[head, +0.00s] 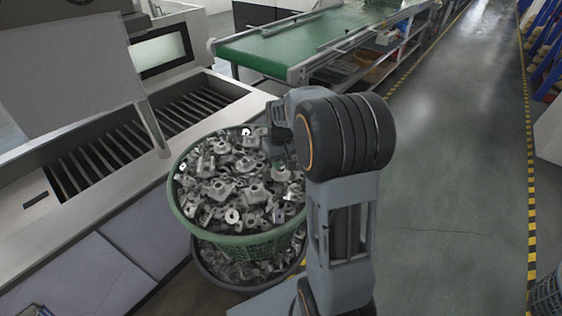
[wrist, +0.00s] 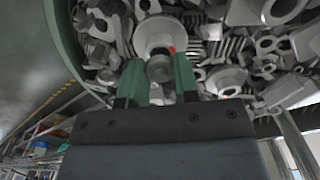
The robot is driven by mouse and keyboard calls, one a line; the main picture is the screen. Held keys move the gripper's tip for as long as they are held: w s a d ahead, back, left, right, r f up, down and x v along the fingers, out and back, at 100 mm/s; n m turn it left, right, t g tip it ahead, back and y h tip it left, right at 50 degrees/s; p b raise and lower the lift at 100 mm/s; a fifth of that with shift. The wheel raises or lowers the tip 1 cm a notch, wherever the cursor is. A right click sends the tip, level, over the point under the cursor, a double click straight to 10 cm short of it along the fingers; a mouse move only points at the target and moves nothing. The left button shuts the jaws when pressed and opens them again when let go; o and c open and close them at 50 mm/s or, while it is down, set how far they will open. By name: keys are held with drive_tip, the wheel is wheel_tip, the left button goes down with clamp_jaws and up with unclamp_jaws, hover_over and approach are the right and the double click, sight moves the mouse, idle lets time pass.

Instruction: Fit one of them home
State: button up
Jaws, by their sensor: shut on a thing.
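Many grey metal castings (head: 235,190) lie heaped in a round green basket (head: 262,241). My gripper (wrist: 156,66) reaches into the right side of this heap. In the wrist view its two green fingers are shut on a grey metal part (wrist: 159,68) with a round end, between them. A wide round flange (wrist: 157,36) sits just beyond the fingertips; I cannot tell if it belongs to the held part. A small red spot shows beside it. In the head view my arm hides the fingertips. More castings show in the wrist view (wrist: 285,40).
A second basket (head: 215,275) of castings stands beneath the green one. A long grey tank (head: 225,85) with dark slotted openings is at left. A green conveyor (head: 290,45) stands behind. The floor aisle (head: 450,150) at right is clear.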

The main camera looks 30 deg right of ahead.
drive_tip(key=shift+s+f+b, duration=0.1)
drive_tip(key=shift+f+b, duration=0.25)
drive_tip(key=shift+f, duration=0.55)
idle(3.3)
drive_tip(key=o, duration=1)
drive_tip(key=shift+c, duration=0.2)
wheel_tip(320, 180, up, 14)
drive_tip(key=shift+r, duration=0.1)
drive_tip(key=s+a+f+t, duration=0.2)
drive_tip(key=s+a, duration=0.2)
drive_tip(key=s, duration=0.3)
drive_tip(key=s+a+f+t, duration=0.2)
drive_tip(key=s+a, duration=0.3)
drive_tip(key=s, duration=0.3)
drive_tip(key=shift+s+a+f, duration=0.25)
drive_tip(key=shift+s+f, duration=0.05)
drive_tip(key=shift+f, duration=0.25)
